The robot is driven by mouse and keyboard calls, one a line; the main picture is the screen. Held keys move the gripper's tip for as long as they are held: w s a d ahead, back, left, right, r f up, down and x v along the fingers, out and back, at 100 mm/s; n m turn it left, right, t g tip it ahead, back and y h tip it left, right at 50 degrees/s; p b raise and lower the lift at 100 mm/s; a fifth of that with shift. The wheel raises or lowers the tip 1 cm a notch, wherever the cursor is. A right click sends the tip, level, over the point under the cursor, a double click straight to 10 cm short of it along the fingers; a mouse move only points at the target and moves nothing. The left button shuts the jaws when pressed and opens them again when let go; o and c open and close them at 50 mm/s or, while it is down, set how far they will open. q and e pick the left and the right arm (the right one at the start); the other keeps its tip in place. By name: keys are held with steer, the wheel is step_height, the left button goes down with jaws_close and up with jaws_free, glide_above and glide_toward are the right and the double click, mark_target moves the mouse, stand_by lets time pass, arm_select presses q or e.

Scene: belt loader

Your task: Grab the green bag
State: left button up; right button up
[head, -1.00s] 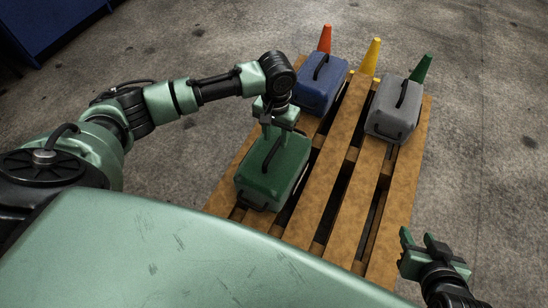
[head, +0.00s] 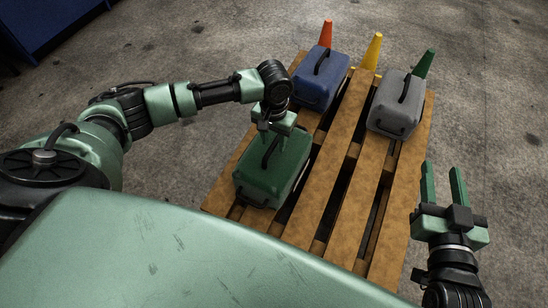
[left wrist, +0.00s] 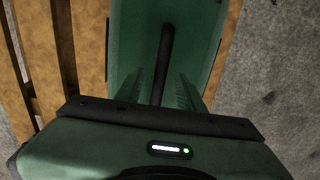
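The green bag (head: 274,174) is a dark green case with a black handle, lying on the near left part of the wooden pallet. My left gripper (head: 273,137) is right above it, pointing down. In the left wrist view the two fingers (left wrist: 160,90) stand apart, one on each side of the bag's black handle (left wrist: 165,50), with gaps showing between them and it. The green bag fills the middle of that view (left wrist: 192,30). My right gripper (head: 443,186) is open and empty, off the pallet's right side.
The wooden pallet (head: 318,195) also bears a blue bag (head: 321,82) at the back left and a grey bag (head: 396,106) at the back right. Orange (head: 326,34), yellow (head: 372,52) and green (head: 424,63) cones stand at its far end. Bare concrete floor surrounds it.

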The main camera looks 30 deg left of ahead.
arm_select(q)
jaws_close()
stand_by(1.2)
steer(key=shift+w+r, duration=0.15)
